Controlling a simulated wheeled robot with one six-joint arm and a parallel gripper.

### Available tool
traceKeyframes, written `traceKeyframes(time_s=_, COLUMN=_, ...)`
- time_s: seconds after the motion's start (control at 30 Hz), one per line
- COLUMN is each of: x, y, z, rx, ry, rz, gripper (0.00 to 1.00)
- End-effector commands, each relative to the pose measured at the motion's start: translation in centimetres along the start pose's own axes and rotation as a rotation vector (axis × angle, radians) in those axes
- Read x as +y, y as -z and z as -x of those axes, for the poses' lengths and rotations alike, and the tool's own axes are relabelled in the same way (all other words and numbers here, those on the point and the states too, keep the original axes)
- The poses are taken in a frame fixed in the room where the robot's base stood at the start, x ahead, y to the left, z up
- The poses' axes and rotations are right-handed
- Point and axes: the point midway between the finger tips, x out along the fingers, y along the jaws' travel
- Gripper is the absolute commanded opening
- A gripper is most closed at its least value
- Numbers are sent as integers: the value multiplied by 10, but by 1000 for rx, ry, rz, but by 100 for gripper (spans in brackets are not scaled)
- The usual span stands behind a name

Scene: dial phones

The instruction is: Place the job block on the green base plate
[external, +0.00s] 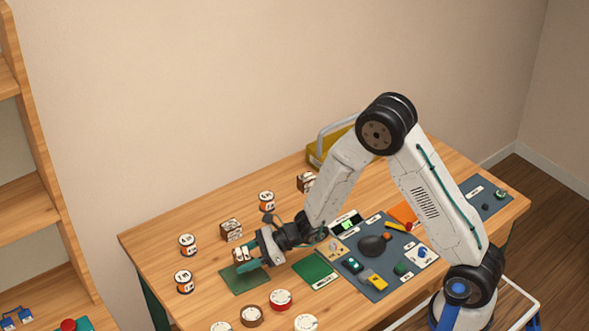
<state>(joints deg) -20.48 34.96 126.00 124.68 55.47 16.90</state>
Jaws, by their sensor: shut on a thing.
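My gripper (246,260) is at the front left of the table, low above a dark green square (236,284). It is shut on a small pale and brown block (240,253), likely the job block. The fingers and wrist hide part of this block, and I cannot tell whether it touches the square. A second, brighter green plate (314,268) with a white label lies to the right of the gripper. I cannot tell from this view which green piece is the base plate.
A brown block (231,230) stands just behind my gripper, another (304,182) farther back. Labelled cylinders (187,244) stand at left. Round dials (280,299) lie at the front. A dark mat (350,284) with tools is at right, a yellow tray (315,158) behind.

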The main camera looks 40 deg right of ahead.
Motion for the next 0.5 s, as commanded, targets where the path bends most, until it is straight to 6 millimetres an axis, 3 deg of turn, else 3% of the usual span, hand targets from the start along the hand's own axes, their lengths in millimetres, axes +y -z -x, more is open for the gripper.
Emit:
traceKeyframes(time_s=0.27, x=0, y=32, z=-12, rx=1, ry=1, rz=-2, gripper=25)
traceKeyframes(time_s=0.5, x=0, y=32, z=-13, rx=-1, ry=2, rz=0, gripper=25)
